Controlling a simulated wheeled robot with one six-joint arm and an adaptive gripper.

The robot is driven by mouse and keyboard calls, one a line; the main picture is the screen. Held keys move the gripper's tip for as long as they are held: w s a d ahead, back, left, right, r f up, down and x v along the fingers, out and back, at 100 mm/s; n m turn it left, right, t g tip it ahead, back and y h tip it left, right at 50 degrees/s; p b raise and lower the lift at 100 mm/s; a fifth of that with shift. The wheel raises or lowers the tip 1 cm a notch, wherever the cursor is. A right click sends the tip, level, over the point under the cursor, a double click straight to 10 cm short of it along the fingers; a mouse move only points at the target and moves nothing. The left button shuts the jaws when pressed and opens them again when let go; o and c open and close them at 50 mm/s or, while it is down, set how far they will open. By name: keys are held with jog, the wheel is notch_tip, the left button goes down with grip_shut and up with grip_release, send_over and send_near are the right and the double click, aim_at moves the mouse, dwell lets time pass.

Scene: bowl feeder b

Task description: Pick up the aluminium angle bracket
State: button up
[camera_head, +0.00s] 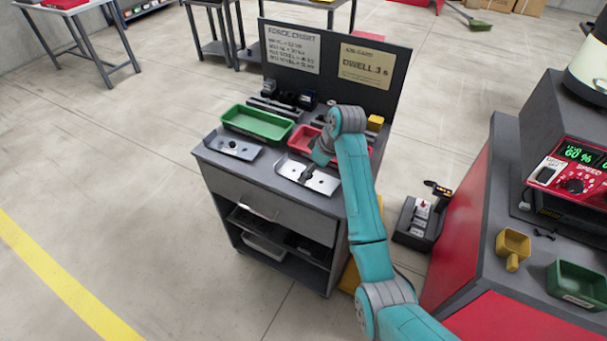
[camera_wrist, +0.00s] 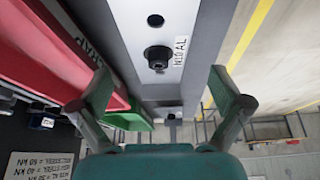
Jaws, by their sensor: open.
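Two pale metal plates lie on the grey bench top: one at the left (camera_head: 236,147) and one at the right front (camera_head: 307,177). The wrist view shows a bright metal plate (camera_wrist: 161,18) with a dark hole, a black bolt head and a label seeming to end in "AL". It appears to be the right plate; its angle shape is hard to make out. My gripper (camera_wrist: 160,85) is open, with a finger on each side of the strip holding this plate and nothing visibly gripped. In the head view its tip is largely hidden by my arm, near the right plate.
A red tray (camera_head: 302,140) lies close behind the right plate, also beside my finger in the wrist view (camera_wrist: 60,45). A green tray (camera_head: 258,123) stands left of it. A dark sign board (camera_head: 330,52) rises at the back. A red-sided cabinet (camera_head: 463,215) stands at the right.

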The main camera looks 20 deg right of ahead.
jog(key=shift+x, duration=1.65)
jog(key=shift+d, duration=0.1)
jog(key=c, duration=1.3)
jog(key=shift+r, duration=0.15)
